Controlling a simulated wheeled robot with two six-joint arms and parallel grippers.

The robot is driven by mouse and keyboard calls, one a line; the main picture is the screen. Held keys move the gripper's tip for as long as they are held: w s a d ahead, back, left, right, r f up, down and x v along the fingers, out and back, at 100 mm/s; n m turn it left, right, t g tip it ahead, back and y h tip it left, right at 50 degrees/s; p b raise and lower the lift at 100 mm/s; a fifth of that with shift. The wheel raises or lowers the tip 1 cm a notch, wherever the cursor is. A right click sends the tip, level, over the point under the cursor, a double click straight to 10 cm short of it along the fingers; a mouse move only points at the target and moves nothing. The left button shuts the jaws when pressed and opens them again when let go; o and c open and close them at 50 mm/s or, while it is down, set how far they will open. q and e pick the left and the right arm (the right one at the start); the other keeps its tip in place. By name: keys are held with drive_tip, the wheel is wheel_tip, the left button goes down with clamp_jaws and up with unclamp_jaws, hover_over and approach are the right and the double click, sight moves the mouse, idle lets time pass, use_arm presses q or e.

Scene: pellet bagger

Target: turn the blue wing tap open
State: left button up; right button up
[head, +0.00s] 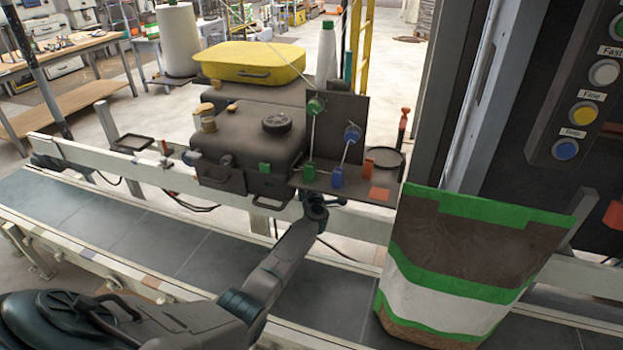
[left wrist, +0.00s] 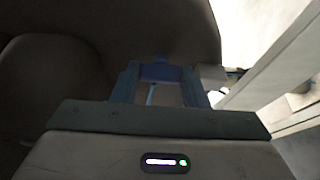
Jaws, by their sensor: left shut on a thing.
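My left gripper (head: 318,207) is just below the front edge of the dark shelf beside the dark case. In the left wrist view its two fingers (left wrist: 160,80) are shut on a small blue piece, which I take to be the blue wing tap (left wrist: 160,72). A thin pale rod shows between the fingers. In the head view the tap at the fingertips is hidden or too small to make out, so its turn angle cannot be told. My right gripper is not in view.
A dark case (head: 245,145) stands behind the gripper, with a shelf of blue and green fittings (head: 340,150) beside it. A pale rail (head: 80,155) runs along the conveyor (head: 140,240). A filled bag (head: 460,265) stands close on the right.

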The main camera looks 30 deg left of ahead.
use_arm(q)
drive_tip(key=o, duration=1)
drive_tip(key=p+v, duration=0.1)
drive_tip(key=v, duration=0.9)
drive_tip(key=shift+s+d, duration=0.2)
drive_tip(key=shift+s, duration=0.15)
